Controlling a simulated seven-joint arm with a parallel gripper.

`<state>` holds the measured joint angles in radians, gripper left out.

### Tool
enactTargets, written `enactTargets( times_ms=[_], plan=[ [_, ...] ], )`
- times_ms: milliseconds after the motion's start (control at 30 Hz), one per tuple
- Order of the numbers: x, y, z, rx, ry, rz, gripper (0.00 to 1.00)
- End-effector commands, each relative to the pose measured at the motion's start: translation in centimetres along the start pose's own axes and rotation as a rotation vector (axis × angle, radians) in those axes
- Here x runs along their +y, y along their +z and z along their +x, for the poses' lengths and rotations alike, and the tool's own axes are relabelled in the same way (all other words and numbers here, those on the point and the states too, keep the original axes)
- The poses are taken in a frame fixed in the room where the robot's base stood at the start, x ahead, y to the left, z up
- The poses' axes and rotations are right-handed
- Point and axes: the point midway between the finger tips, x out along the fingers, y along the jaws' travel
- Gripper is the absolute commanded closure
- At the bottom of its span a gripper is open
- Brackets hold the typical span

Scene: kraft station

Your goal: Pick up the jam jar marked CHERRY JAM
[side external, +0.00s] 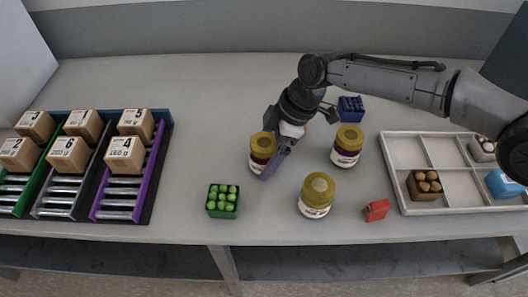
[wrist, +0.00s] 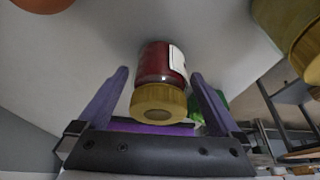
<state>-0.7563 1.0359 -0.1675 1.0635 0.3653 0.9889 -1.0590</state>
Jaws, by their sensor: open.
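Three jars with gold lids stand on the table. The left jar (side external: 262,147), dark red inside, is beside my gripper (side external: 274,161). In the wrist view this jar (wrist: 160,85) lies between the two purple fingers of my open gripper (wrist: 160,76), with gaps on both sides. A second dark red jar (side external: 346,147) stands to the right. A third jar (side external: 316,196) stands nearer the front, its label pale. I cannot read any label, so I cannot tell which is marked CHERRY JAM.
A green box of green items (side external: 223,201) and a red object (side external: 376,210) lie near the front edge. A blue box (side external: 350,108) stands behind. A divided grey tray (side external: 399,192) is right; racks with numbered cartons (side external: 124,154) are left.

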Motion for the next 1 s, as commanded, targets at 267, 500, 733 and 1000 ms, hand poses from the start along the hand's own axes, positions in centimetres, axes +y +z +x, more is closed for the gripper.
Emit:
enactTargets(
  times_ms=[267, 500, 733, 1000],
  plan=[
    [0.02, -0.06, 0.41, 0.001, 0.002, -0.001, 0.0],
    [0.03, -0.04, 0.39, 0.001, 0.001, -0.001, 0.4],
    [0.03, -0.03, 0.38, 0.001, 0.001, -0.001, 0.81],
    [0.09, -0.15, 0.21, 0.004, 0.004, -0.001, 1.0]
  ],
)
